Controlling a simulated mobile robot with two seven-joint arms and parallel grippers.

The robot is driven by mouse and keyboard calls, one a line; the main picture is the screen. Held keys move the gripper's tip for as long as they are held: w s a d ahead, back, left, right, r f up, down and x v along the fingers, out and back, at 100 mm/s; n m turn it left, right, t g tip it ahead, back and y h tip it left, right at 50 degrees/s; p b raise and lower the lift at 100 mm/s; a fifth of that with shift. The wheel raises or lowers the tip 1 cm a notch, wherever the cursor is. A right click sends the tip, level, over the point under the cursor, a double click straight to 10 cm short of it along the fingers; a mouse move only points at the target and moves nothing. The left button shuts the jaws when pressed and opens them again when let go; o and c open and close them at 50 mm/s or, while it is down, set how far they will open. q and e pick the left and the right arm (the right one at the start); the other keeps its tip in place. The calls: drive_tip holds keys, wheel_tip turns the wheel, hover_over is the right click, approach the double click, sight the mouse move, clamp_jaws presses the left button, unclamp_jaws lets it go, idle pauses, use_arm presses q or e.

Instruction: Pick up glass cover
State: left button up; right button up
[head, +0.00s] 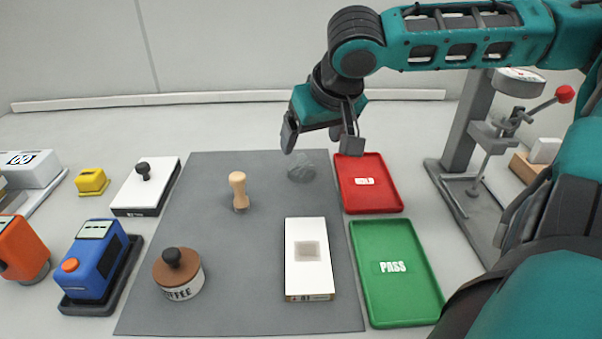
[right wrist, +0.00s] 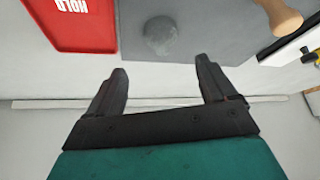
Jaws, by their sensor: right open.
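The glass cover (head: 301,168) is a small, clear, faint piece on the back right part of the grey mat (head: 270,200), beside the red tray. In the right wrist view the glass cover (right wrist: 160,35) shows as a round translucent shape ahead of the fingers. My right gripper (head: 322,142) is open and empty, above and slightly behind the glass cover, apart from it. In the right wrist view its two fingers (right wrist: 162,80) are spread wide with nothing between them. My left gripper is not in view.
A red tray (head: 368,183) and a green PASS tray (head: 428,270) lie right of the mat. A wooden-handled tool (head: 238,189), a white box (head: 308,282) and a coffee canister (head: 179,285) stand on the mat. A press stand (head: 470,130) is at right.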

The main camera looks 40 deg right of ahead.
sight(304, 158)
drive_tip(key=shift+x, duration=1.05)
drive_tip(key=f+b, duration=0.1)
drive_tip(key=f, duration=0.1)
drive_tip(key=w+f+b, duration=0.1)
drive_tip(key=shift+f, duration=0.4)
drive_tip(key=shift+w+d+f, duration=0.1)
drive_tip(key=shift+w+f, duration=0.35)
drive_tip(key=shift+f, duration=0.05)
drive_tip(key=c, duration=1.1)
